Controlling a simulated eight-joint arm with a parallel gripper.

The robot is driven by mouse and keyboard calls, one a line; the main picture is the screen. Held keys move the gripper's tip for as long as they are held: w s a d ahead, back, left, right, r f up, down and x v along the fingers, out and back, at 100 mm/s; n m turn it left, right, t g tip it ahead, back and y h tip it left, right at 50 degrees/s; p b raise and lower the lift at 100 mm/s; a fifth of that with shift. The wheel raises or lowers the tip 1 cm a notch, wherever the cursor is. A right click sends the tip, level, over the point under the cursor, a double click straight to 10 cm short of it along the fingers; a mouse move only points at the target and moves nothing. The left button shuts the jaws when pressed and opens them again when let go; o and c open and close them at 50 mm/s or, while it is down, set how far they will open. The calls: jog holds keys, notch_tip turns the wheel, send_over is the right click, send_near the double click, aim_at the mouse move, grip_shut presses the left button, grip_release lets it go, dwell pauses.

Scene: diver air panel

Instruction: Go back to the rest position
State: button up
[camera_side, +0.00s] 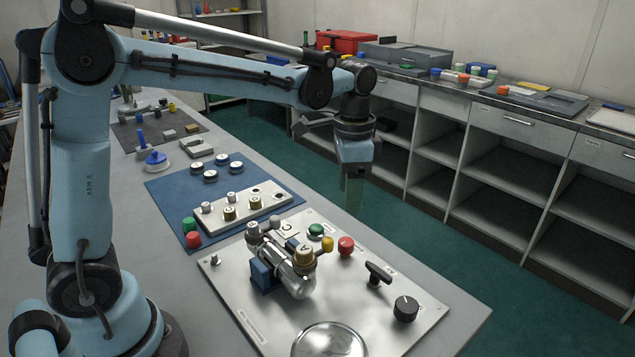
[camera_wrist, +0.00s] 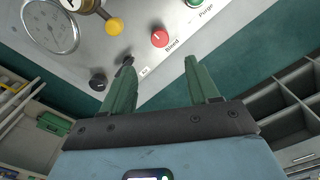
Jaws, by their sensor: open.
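My gripper (camera_side: 353,195) hangs from my arm with its fingers pointing down, above and beyond the far edge of the metal air panel (camera_side: 225,285). In the wrist view the green fingers of my gripper (camera_wrist: 159,63) stand apart with nothing between them. The panel carries a red button (camera_side: 346,246), a green button (camera_side: 315,230), a yellow knob (camera_side: 327,244), a black T-handle (camera_side: 378,274), a black round knob (camera_side: 405,308) and a silver cylinder assembly (camera_side: 295,278). The wrist view also shows the red button (camera_wrist: 160,38) and a gauge (camera_wrist: 50,27).
A blue mat (camera_side: 165,195) with a metal block (camera_side: 215,222) and several knobs lies beside the panel. A dark mat (camera_side: 130,137) with small parts lies farther back. Open shelving (camera_side: 500,185) stands across the green floor (camera_side: 440,235). The space around my gripper looks clear.

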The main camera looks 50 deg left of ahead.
jog(key=shift+r, duration=0.25)
jog(key=shift+s+a+f+n+t, duration=0.2)
jog(key=shift+s+a+n+t, duration=0.2)
jog(key=shift+s+n+t, duration=1.25)
jog(key=shift+s+a+f+n+t, duration=0.25)
jog(key=shift+s+a+n+t, duration=0.35)
jog(key=shift+s, duration=2)
jog(key=shift+s+a+f+n+t, duration=0.25)
jog(key=shift+s+n+t, duration=1.05)
jog(key=shift+s, duration=0.8)
jog(key=shift+r, duration=0.1)
